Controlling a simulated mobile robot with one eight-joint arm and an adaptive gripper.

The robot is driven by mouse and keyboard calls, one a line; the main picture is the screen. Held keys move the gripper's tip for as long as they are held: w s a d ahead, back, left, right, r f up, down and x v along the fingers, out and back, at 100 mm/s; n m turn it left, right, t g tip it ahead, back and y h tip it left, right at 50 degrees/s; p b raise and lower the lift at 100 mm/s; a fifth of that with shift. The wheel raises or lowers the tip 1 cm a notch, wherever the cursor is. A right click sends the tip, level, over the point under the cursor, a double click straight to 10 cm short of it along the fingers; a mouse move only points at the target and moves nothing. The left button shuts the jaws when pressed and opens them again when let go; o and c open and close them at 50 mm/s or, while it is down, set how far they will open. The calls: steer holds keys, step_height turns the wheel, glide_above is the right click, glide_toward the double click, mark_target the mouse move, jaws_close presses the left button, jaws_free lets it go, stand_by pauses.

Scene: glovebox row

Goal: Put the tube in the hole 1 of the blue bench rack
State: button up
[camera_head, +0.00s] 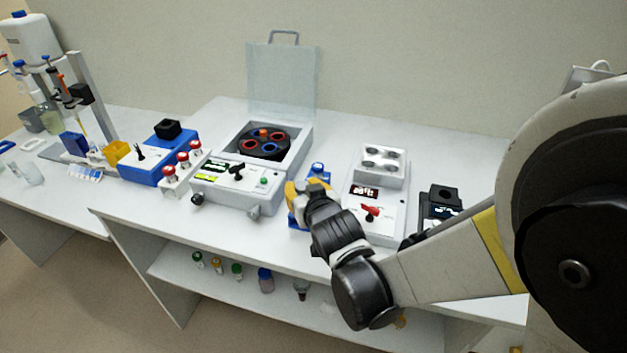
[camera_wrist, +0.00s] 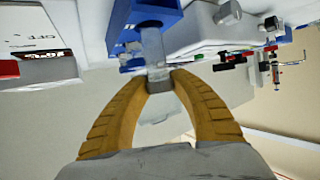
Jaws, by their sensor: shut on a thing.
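The blue bench rack (camera_head: 296,221) stands on the bench between the centrifuge and the heater unit, partly hidden behind my gripper (camera_head: 303,190). The rack (camera_wrist: 128,30) is at the top of the wrist view. There my gripper (camera_wrist: 159,82) has its yellow fingertips closed on the tube (camera_wrist: 153,46), which is clear with a greyish end between the fingers. The tube's far part overlaps the rack in that view; I cannot tell whether it is in a hole or in front of it. The hole numbers are not readable. The tube is hidden in the head view.
The centrifuge (camera_head: 225,182) with its raised clear lid (camera_head: 281,78) is left of the rack. A white heater unit (camera_head: 373,218) is close on the right, with a small dark device (camera_head: 440,207) beyond. Red-capped vials (camera_head: 183,167) stand further left. Bottles (camera_head: 265,279) sit on the lower shelf.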

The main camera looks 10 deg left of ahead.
steer(key=shift+f+b, duration=0.95)
steer(key=shift+f, duration=1)
steer(key=shift+f+b, duration=0.25)
steer(key=shift+b, duration=0.05)
steer(key=o, duration=1)
steer(key=shift+r, duration=0.1)
steer(key=shift+r, duration=0.1)
